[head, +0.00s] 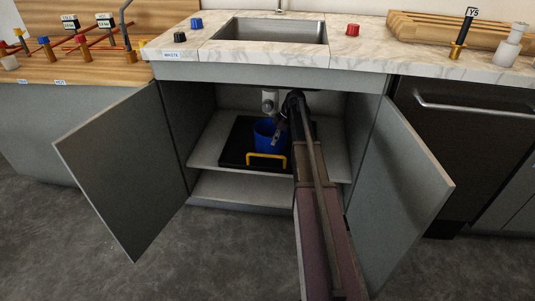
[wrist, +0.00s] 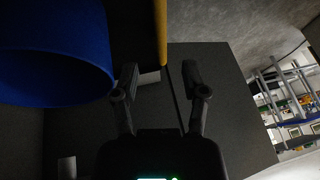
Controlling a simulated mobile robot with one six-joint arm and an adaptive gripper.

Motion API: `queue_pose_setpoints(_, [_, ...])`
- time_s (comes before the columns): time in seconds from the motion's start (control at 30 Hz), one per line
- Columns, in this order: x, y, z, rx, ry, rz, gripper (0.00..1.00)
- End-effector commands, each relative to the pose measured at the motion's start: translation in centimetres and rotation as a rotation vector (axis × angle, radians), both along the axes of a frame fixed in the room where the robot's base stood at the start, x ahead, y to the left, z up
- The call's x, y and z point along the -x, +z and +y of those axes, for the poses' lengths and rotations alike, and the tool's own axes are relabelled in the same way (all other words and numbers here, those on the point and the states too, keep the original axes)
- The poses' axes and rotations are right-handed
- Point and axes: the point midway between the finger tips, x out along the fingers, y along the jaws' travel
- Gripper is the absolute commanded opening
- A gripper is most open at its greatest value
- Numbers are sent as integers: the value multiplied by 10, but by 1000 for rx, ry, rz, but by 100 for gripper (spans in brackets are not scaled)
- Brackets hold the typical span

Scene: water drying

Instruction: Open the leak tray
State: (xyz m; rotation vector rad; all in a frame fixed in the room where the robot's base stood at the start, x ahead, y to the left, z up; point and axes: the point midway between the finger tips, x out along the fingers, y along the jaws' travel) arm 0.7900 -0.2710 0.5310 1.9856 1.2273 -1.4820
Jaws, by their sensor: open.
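The leak tray (head: 236,152) is a black tray on the shelf inside the open under-sink cabinet, with a yellow handle (head: 266,161) at its front. A blue bucket (head: 263,138) stands on it. In the wrist view my gripper (wrist: 160,70) is open and looks empty. The yellow handle (wrist: 161,30) shows just beyond and between the fingertips; I cannot tell whether they touch. The bucket (wrist: 50,55) fills the upper left of that view. In the head view my arm reaches into the cabinet from the front and hides the tray's right side; the fingers are unclear there.
Both cabinet doors stand open, the left door (head: 115,165) and the right door (head: 408,185), on either side of my arm. A grey drain pipe (head: 268,102) hangs above the bucket. The lower shelf (head: 235,190) looks clear, as does the floor in front.

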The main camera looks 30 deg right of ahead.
Motion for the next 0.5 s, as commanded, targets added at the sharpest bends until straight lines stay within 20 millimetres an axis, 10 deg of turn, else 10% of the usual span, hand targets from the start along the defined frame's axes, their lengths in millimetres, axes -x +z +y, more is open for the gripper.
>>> queue_pose_setpoints(0.5, [-2, -39, 16, 0, 0, 0, 57])
